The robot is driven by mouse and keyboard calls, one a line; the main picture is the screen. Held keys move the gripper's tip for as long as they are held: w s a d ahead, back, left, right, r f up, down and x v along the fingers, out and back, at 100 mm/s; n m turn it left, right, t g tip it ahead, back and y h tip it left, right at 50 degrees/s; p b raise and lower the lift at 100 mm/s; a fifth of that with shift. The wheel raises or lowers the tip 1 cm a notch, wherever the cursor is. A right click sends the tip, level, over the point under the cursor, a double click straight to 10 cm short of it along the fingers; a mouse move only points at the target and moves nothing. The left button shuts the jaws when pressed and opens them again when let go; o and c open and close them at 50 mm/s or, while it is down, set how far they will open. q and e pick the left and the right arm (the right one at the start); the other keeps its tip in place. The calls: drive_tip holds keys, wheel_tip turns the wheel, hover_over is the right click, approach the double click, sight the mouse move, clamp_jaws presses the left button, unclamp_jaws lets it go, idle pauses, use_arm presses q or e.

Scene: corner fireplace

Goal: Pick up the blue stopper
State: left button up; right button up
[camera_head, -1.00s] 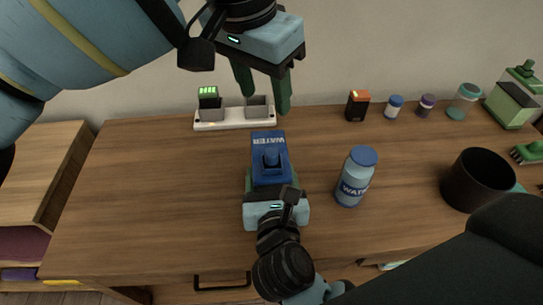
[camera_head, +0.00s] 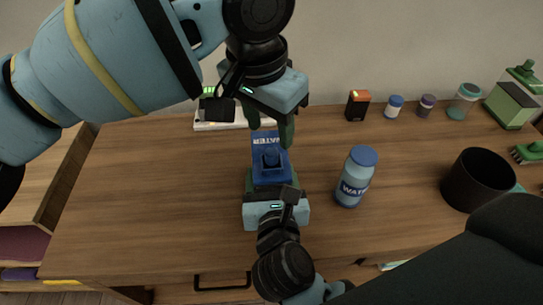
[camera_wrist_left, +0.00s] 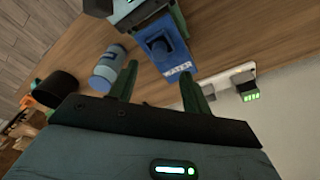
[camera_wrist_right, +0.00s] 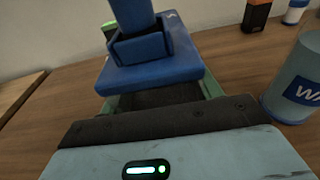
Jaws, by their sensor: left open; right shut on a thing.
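The blue stopper (camera_head: 271,155) stands upright in a square collar on top of a blue container (camera_head: 270,139) marked WATER. The stopper also shows in the left wrist view (camera_wrist_left: 161,47) and, cut off at the top edge, in the right wrist view (camera_wrist_right: 128,14). My right gripper (camera_head: 272,181) is shut on the blue container from the near side, with a green finger on each side of it. My left gripper (camera_head: 271,124) is open and empty, above the far end of the container, fingers pointing down. It is apart from the stopper.
A light-blue water bottle (camera_head: 356,178) stands right of the container. A charger (camera_head: 220,125), partly hidden by my left gripper, an orange-topped battery (camera_head: 358,106) and small jars (camera_head: 394,106) line the back. A dark pot (camera_head: 478,181) stands right. The desk's left side is clear.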

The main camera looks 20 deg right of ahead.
sight(271, 152)
use_arm(q)
drive_tip(key=shift+d+f, duration=0.1)
drive_tip(key=shift+f, duration=2.55)
drive_tip(key=c, duration=1)
wheel_tip(271, 152, up, 10)
drive_tip(key=shift+r, duration=0.1)
clamp_jaws()
use_arm(e)
drive_tip(key=o, duration=1.3)
drive_tip(key=shift+o, duration=0.3)
drive_tip(key=shift+o, duration=1.1)
